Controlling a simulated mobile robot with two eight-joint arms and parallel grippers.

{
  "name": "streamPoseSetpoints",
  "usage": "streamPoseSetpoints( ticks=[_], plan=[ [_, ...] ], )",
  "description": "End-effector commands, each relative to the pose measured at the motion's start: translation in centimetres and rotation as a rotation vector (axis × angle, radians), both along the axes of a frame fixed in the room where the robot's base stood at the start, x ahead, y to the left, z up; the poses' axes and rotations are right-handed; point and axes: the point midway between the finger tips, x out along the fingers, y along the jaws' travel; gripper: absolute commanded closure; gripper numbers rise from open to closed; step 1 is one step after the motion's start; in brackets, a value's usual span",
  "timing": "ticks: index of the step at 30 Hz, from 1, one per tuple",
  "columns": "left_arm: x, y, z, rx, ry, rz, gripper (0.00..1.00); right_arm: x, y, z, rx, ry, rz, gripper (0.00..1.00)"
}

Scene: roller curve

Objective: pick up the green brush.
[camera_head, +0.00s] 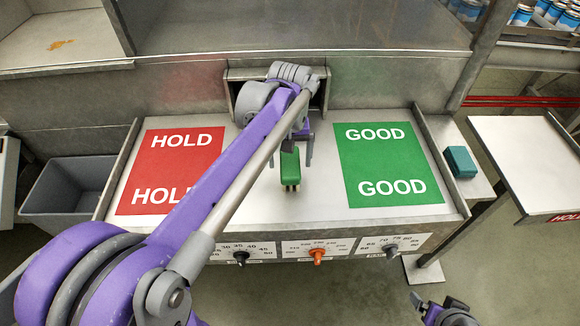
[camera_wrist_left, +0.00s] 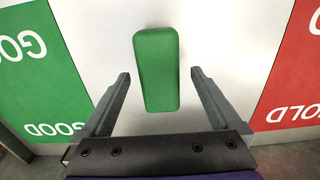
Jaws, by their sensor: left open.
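The green brush (camera_head: 290,168) lies on the white bench top between the red HOLD mat and the green GOOD mat. In the left wrist view the brush (camera_wrist_left: 157,68) lies lengthwise, its near end reaching between my left gripper's (camera_wrist_left: 157,78) two fingers. The fingers are open, with a gap on each side of the brush. In the head view my left gripper (camera_head: 296,150) is over the far part of the brush and partly hides it. At the bottom right, part of my right gripper (camera_head: 440,312) shows, cut off by the frame edge.
The red HOLD mat (camera_head: 172,168) is left and the green GOOD mat (camera_head: 390,165) right. A grey bin (camera_head: 66,190) stands at the left, a teal block (camera_head: 461,162) on the right ledge. Knobs, one orange (camera_head: 318,256), line the front panel. A low wall backs the bench.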

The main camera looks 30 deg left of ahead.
Motion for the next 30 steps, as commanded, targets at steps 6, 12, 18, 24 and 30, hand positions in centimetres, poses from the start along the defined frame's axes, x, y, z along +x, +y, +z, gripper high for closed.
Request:
streamPoseSetpoints(
  ticks=[6,12,18,24,30],
  plan=[
    [0.02,-0.03,-1.14,0.0,0.0,-0.001,0.03,-0.04,0.0,-0.09,0.0,0.001,0.0,0.08],
    [0.02,-0.03,-1.1,0.0,0.0,-0.001,0.15,-0.03,0.0,-0.09,0.0,0.001,0.0,0.08],
    [0.01,-0.04,-1.09,0.0,0.0,-0.001,0.51,-0.03,0.0,-0.09,0.0,0.001,0.0,0.08],
    [0.01,-0.04,-1.08,0.0,0.0,-0.001,0.87,-0.03,0.0,-0.09,0.0,0.001,0.0,0.08],
    [0.01,-0.03,-1.07,0.0,0.0,-0.001,1.0,-0.03,0.0,-0.09,0.0,0.001,0.0,0.08]
  ],
)
